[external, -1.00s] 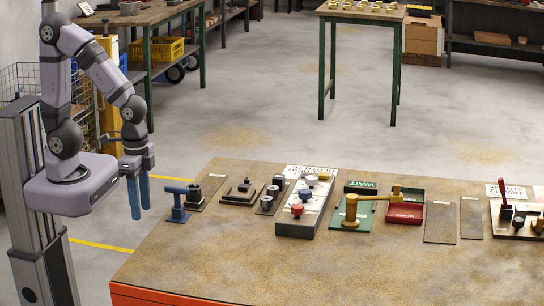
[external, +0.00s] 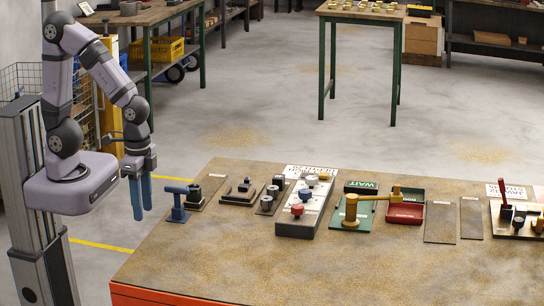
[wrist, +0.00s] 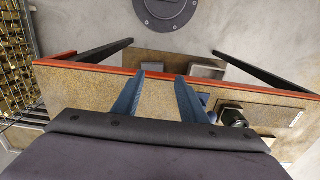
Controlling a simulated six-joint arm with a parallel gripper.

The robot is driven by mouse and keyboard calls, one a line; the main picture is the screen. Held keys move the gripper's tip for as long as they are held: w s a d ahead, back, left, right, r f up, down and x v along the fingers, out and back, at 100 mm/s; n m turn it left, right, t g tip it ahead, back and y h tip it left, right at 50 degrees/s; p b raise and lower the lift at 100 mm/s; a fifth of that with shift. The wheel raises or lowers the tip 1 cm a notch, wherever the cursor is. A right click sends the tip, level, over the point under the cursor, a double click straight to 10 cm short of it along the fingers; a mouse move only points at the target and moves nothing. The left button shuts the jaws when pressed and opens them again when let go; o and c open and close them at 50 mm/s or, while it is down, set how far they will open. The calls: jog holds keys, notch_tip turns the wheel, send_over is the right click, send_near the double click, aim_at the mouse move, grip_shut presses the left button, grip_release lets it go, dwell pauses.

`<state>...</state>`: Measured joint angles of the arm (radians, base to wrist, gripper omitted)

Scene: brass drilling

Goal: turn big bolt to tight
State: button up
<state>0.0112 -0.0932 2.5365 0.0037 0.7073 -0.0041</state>
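A dark bolt-like block (external: 194,194) stands on a dark plate at the left end of the bench; I take it to be the big bolt, though its label is unreadable. It also shows in the wrist view (wrist: 232,118), right of my fingers. A blue T-shaped tool or stand (external: 177,206) is just left of it, and part of something blue (wrist: 205,99) shows beside my right finger in the wrist view. My gripper (external: 141,205) hangs left of the bench with its two blue fingers apart and empty. The wrist view shows the gap between the fingertips (wrist: 161,76).
Further right on the bench (external: 230,265) are several dark blocks, a sloped panel with coloured knobs (external: 301,205), a brass lever on a green plate (external: 352,217), a red tray (external: 405,211) and flat dark plates. The front of the bench is clear.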

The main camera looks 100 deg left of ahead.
aim_at(247, 180)
jog(key=w+a+p, duration=0.1)
jog(key=w, duration=0.2)
jog(key=w+a+r+p, duration=0.1)
jog(key=w, duration=0.3)
jog(key=w+a+r+p, duration=0.1)
jog(key=w+p, duration=0.1)
jog(key=w, duration=0.2)
jog(key=shift+a+r, duration=0.15)
jog(key=shift+r, duration=0.05)
jog(key=w+a+n+b, duration=0.1)
jog(key=w+a+n, duration=0.2)
jog(key=a, duration=0.3)
jog(key=w+a+n+b, duration=0.1)
jog(key=w+a+n, duration=0.2)
jog(key=a, duration=0.3)
jog(key=w+a+r+n+b, duration=0.1)
jog(key=w+a+n, duration=0.2)
jog(key=a+n, duration=0.2)
jog(key=shift+w+a, duration=0.1)
jog(key=shift+a, duration=0.55)
jog(key=a+n, duration=0.2)
jog(key=a, duration=0.1)
jog(key=s+a+r+n+b, duration=0.1)
jog(key=a+n, duration=0.1)
jog(key=a, duration=0.2)
jog(key=a+n, duration=0.3)
jog(key=shift+s+a+r+b, duration=0.15)
jog(key=shift+a+b, duration=0.2)
jog(key=shift+f+p, duration=0.8)
jog(key=shift+f, duration=2.85)
